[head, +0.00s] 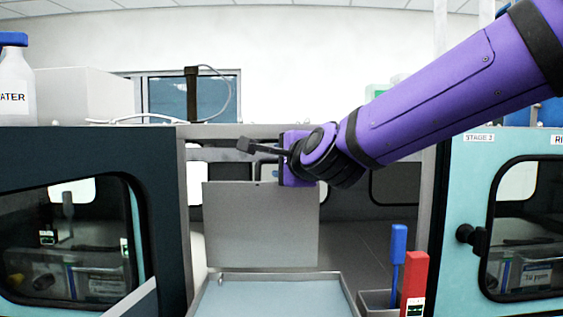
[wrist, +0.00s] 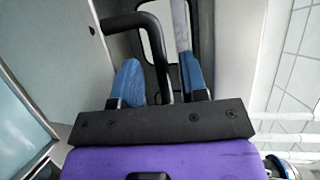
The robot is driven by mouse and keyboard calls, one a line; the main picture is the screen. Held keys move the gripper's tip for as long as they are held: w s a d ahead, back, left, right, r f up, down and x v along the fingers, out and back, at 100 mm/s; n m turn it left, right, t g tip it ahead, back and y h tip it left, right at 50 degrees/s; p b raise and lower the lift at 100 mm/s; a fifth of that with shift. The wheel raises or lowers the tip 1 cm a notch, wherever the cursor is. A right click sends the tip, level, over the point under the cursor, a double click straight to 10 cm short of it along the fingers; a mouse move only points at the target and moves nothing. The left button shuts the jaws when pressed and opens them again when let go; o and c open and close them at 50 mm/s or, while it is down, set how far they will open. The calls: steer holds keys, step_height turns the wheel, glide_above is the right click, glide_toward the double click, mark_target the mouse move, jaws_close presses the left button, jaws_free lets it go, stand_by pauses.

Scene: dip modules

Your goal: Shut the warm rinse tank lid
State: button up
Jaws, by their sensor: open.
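The lid (head: 262,225), a plain grey panel, stands upright at the back of the open tank (head: 348,292) in the head view. Pale blue liquid shows inside the tank. No name label on it is readable. My purple gripper is at the lid's upper right edge; its fingers are hidden in the head view. In the wrist view my gripper (wrist: 160,78) is open, with a blue pad on each side. A bent black bar handle (wrist: 152,32) runs between the pads, with gaps visible. It joins a grey-green panel (wrist: 50,60) at left, which appears to be the lid.
A dark cabinet with a window (head: 158,200) stands at left, a pale blue one (head: 468,190) with a black knob at right. A holder with blue (head: 398,243) and red (head: 413,275) handled items is right of the tank. The space above the tank is clear.

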steer(key=shift+w+a, duration=0.1)
steer(key=shift+w, duration=0.2)
steer(key=shift+c, duration=0.2)
jaws_close()
steer(key=shift+s+f, duration=0.1)
